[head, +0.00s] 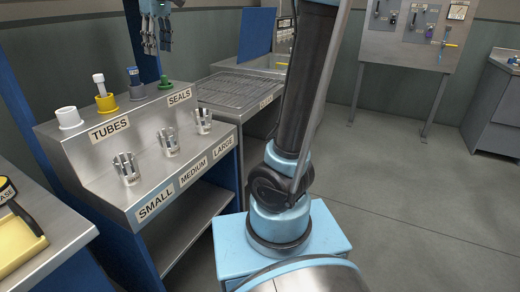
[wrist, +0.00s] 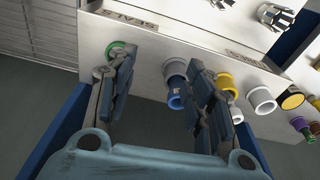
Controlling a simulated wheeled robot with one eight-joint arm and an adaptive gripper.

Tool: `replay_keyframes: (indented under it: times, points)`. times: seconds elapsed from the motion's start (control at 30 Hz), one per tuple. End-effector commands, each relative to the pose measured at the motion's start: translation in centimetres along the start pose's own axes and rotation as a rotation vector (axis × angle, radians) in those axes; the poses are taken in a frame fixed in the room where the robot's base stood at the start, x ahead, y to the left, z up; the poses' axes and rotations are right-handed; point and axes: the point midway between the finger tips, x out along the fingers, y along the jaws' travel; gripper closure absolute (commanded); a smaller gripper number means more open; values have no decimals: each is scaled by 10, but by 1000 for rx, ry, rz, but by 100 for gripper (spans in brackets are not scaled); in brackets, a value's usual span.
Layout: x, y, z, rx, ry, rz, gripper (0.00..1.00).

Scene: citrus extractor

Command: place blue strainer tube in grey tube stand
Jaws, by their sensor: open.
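The blue strainer tube (head: 134,72) stands upright at the grey tube stand (head: 137,91) on the steel unit's upper shelf; it appears seated in it. In the wrist view the tube (wrist: 175,97) shows its blue, pale-rimmed end, and the grey stand (wrist: 173,68) is partly visible behind it. My gripper (head: 155,48) hangs above and behind the shelf, apart from the tube in the head view. In the wrist view my gripper (wrist: 160,95) is open, with the tube nearer its right finger. That finger covers part of the tube's side; contact cannot be told.
A yellow stand (head: 106,102) with a white tube, a white stand (head: 69,118) and a green stand (head: 165,83) share the shelf. Several pronged metal holders (head: 167,142) stand on the lower ledge. A wire rack (head: 240,90) lies to the right.

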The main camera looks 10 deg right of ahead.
Motion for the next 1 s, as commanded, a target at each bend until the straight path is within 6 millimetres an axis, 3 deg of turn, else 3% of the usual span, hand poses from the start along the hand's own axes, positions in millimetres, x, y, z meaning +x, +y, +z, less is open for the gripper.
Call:
replay_keyframes:
  times: [0.03, 0.2, 0.47, 0.8, 1.0]
  points:
    - [9, 10, 24, 46, 2, 7, 53]
    - [40, 33, 95, 188, 10, 28, 53]
    - [101, 47, 202, 403, 23, 63, 53]
    - [200, 32, 332, 682, 40, 110, 53]
    - [260, 13, 389, 824, 49, 135, 53]
